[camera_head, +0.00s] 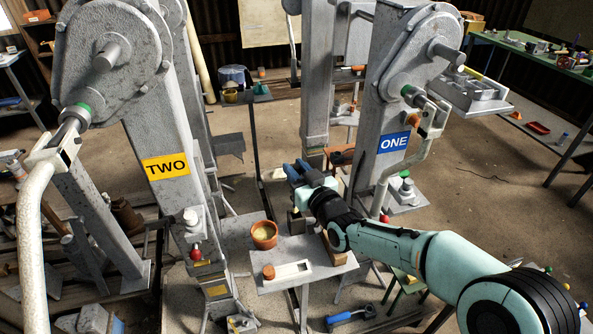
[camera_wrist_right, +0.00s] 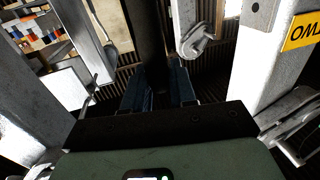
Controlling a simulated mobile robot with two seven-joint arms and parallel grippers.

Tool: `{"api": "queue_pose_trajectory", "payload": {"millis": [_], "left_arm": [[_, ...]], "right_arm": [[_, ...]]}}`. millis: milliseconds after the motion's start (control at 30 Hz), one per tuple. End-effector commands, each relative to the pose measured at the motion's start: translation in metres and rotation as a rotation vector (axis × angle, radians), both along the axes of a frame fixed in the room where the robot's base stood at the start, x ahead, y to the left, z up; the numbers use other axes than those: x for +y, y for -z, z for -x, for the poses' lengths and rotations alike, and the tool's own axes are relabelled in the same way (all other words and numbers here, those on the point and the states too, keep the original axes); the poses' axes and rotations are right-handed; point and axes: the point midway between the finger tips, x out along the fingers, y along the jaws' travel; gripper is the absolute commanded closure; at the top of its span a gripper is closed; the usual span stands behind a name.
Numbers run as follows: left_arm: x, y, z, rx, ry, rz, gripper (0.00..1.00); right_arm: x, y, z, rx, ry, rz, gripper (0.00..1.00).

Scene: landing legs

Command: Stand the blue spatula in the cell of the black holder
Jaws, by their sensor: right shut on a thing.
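My right gripper (camera_head: 296,170) is above the small grey table, near its far side, with dark blue fingers pointing away from me. In the right wrist view its two fingers (camera_wrist_right: 160,88) stand a little apart, and a dark upright shape shows between and beyond them. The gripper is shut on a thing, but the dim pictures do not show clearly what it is. I cannot make out the blue spatula or the black holder with certainty. My left gripper is not in view.
Large grey landing legs marked TWO (camera_head: 166,166) and ONE (camera_head: 394,142) rise on either side. A blue-handled tool (camera_head: 342,318) lies low in front.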

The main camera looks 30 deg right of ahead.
Motion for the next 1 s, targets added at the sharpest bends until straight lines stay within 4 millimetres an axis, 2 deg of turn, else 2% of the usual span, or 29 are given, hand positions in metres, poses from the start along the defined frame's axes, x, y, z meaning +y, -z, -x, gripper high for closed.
{"api": "queue_pose_trajectory", "payload": {"millis": [1000], "left_arm": [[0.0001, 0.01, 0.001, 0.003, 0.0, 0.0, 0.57]], "right_arm": [[-0.0001, -0.0003, 0.0, -0.002, 0.0, 0.0, 1.0]]}}
